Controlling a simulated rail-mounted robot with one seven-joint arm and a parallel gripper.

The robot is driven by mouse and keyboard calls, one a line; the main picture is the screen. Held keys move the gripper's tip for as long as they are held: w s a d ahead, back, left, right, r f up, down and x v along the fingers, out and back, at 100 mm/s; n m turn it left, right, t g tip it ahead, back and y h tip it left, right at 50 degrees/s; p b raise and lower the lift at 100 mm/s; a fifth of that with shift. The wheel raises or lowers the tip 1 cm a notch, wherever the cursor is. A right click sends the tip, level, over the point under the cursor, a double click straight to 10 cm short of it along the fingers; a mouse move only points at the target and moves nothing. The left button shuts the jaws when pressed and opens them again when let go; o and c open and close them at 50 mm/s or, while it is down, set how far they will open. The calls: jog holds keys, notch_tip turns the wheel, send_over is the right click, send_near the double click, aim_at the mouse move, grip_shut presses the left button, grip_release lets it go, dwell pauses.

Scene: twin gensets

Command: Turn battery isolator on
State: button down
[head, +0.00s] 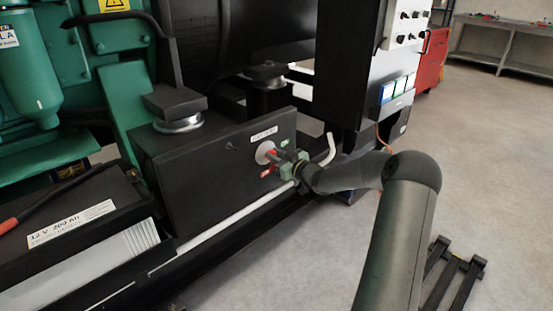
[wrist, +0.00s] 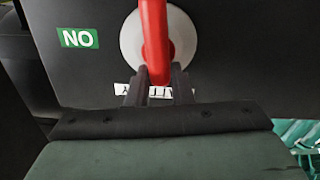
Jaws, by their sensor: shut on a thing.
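The battery isolator is a round pale disc (head: 264,151) with a red handle (head: 270,154), on the dark box's front face. In the wrist view the red handle (wrist: 154,35) runs up and down the picture across the pale disc (wrist: 184,38). My gripper (head: 275,158) reaches it from the lower right. In the wrist view my gripper (wrist: 158,80) is shut on the handle's near end, a finger on each side. A green label (head: 284,142) is right of the disc and a red label (head: 265,173) below it. The green label (wrist: 78,38) reads upside down in the wrist view.
A white label (head: 263,134) sits above the isolator, and a pale pipe (head: 240,215) runs below the box (head: 205,190). A battery (head: 80,240) stands at the left. A control cabinet (head: 350,70) stands behind, at right. The floor at right is mostly clear.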

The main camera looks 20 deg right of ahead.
jog(key=n+b, duration=0.4)
jog(key=a+f+n+b, duration=0.1)
jog(key=n+b, duration=0.3)
jog(key=b, duration=0.1)
jog(key=n+b, duration=0.4)
jog(key=shift+s+a+f+n, duration=0.25)
jog(key=shift+s+f+n, duration=0.05)
jog(key=shift+f, duration=0.1)
jog(key=shift+f+n+b, duration=0.1)
jog(key=shift+n+b, duration=0.9)
jog(key=shift+n, duration=0.6)
jog(key=c, duration=1.3)
grip_release()
jog(key=shift+p+v, duration=2.25)
jog(key=shift+v, duration=6.45)
